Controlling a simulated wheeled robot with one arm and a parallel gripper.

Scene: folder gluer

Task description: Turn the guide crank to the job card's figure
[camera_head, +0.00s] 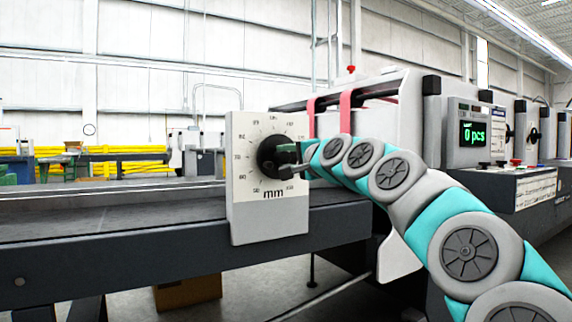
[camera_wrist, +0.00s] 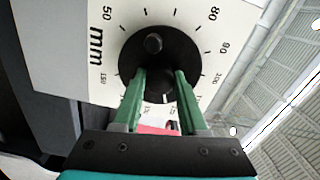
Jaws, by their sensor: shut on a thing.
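The guide crank (camera_head: 270,157) is a round black disc on a white dial plate (camera_head: 240,208) marked in mm. It also shows in the wrist view (camera_wrist: 131,62), with a dark round knob standing out from its face. My gripper (camera_head: 290,166) is shut on the crank; in the wrist view its green fingers (camera_wrist: 160,76) lie on either side of the disc's lower part. A pale mark on the disc shows between the fingers, toward the figures between 100 and 150; the nearest label is partly hidden. A white card (camera_head: 536,190) with text hangs on the machine at right, too small to read.
The dial plate stands on the front of a long dark bed (camera_head: 120,222). A green display (camera_head: 473,134) reads "0 pcs" above coloured buttons (camera_head: 516,162). Red-pink belts (camera_head: 345,112) run behind the dial. A brown box (camera_head: 188,292) sits under the bed.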

